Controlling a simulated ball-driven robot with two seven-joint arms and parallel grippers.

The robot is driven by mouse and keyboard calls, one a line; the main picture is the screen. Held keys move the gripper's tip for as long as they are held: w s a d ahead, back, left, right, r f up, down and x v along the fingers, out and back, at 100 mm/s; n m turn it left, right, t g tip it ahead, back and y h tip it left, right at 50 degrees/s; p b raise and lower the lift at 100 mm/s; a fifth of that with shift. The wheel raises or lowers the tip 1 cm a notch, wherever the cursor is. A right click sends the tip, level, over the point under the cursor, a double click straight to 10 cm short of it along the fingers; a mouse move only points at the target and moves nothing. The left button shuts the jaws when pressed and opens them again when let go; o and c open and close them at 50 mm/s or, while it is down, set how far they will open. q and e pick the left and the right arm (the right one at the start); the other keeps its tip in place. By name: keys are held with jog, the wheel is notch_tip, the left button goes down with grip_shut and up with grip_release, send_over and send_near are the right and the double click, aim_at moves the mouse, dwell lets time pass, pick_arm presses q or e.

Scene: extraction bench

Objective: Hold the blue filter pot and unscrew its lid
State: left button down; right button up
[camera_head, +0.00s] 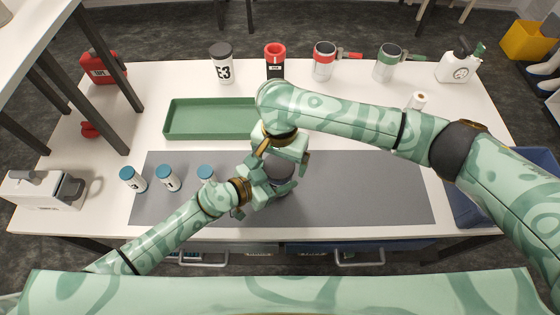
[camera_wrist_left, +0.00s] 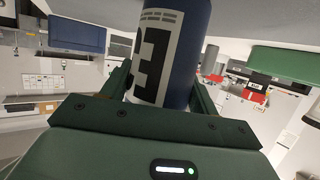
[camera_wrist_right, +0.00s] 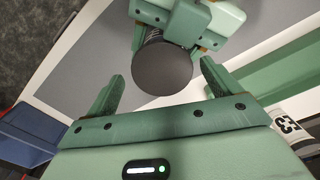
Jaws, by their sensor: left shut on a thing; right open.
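The blue filter pot (camera_wrist_left: 190,45) has a white label with a large black 3. It stands between the fingers of my left gripper (camera_wrist_left: 160,85), which is shut on its body. Its dark round lid (camera_wrist_right: 163,68) shows in the right wrist view and partly in the head view (camera_head: 281,166). My right gripper (camera_wrist_right: 163,80) is open, with its fingers on either side of the lid and apart from it. In the head view, my right gripper (camera_head: 290,152) is above the pot, and both grippers hide most of the pot.
A grey mat (camera_head: 365,190) lies under the work, clear on its right. A green tray (camera_head: 205,133) lies behind on the left. Small blue-capped jars (camera_head: 167,177) stand at the left. A white dark-lidded canister (camera_head: 222,63) and red-topped pot (camera_head: 275,55) stand at the back.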

notch_tip(320, 180, up, 6)
jog(key=shift+a+r, duration=0.1)
jog(key=shift+r, duration=0.05)
jog(key=shift+c, duration=0.4)
notch_tip(320, 180, down, 8)
jog(key=shift+r, duration=0.1)
jog(key=c, duration=1)
jog(key=o, duration=1.1)
jog(key=shift+w, duration=0.1)
jog(key=shift+r, duration=2.25)
pick_arm(q)
jog(key=shift+c, duration=1.6)
grip_release()
